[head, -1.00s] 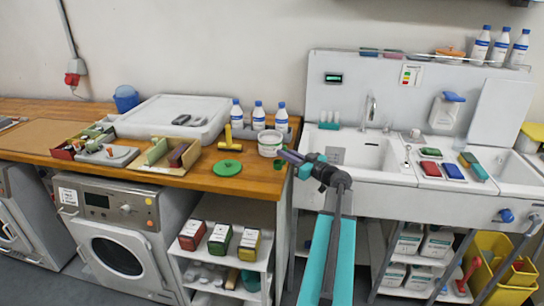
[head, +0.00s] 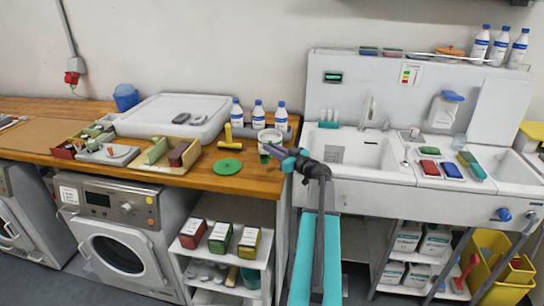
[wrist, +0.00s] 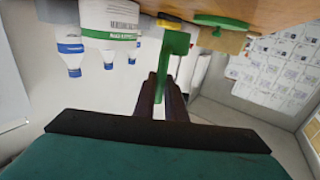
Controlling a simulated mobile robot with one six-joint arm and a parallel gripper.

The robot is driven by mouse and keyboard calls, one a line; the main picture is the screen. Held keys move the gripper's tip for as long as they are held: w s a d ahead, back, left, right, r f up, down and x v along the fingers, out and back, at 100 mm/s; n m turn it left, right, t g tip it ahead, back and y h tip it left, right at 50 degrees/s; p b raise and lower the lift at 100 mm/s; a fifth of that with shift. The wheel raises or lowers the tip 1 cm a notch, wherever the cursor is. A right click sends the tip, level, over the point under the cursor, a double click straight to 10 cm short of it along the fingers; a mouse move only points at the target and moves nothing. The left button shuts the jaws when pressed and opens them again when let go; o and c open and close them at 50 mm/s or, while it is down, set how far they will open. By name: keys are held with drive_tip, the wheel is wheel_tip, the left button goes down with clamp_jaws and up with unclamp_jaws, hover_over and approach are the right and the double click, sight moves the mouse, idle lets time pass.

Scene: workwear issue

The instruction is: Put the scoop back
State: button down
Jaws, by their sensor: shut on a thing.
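The green scoop is in the jaws of my gripper (wrist: 165,88), which is shut on its handle. In the wrist view its green head (wrist: 174,43) points away from the jaws toward the counter. In the head view my gripper (head: 274,151) is at the counter's right end, in front of the white tub (head: 270,137), and only a small green bit of the scoop (head: 264,158) shows. The tub also shows in the wrist view (wrist: 109,14), beside the scoop. The green round lid (head: 227,167) lies flat on the counter, left of the tub.
Several blue-capped bottles (head: 258,114) stand behind the tub. A yellow tool (head: 229,138) is on the wooden counter (head: 205,182) near the lid. A wooden tray (head: 163,163) lies further left. The sink basin (head: 355,150) is to the right.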

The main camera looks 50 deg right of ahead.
drive_tip(key=shift+s+f+p, duration=0.1)
drive_tip(key=shift+f+p, duration=0.2)
drive_tip(key=shift+f, duration=1.45)
drive_tip(key=c, duration=1.8)
unclamp_jaws()
drive_tip(key=shift+f, duration=0.1)
drive_tip(key=shift+s, duration=0.1)
drive_tip(key=s+b, duration=0.1)
drive_tip(key=s, duration=0.5)
drive_tip(key=s+b, duration=0.1)
drive_tip(key=s, duration=0.4)
drive_tip(key=shift+s+a+b, duration=0.2)
drive_tip(key=shift+s+b, duration=0.15)
drive_tip(key=shift+s, duration=0.05)
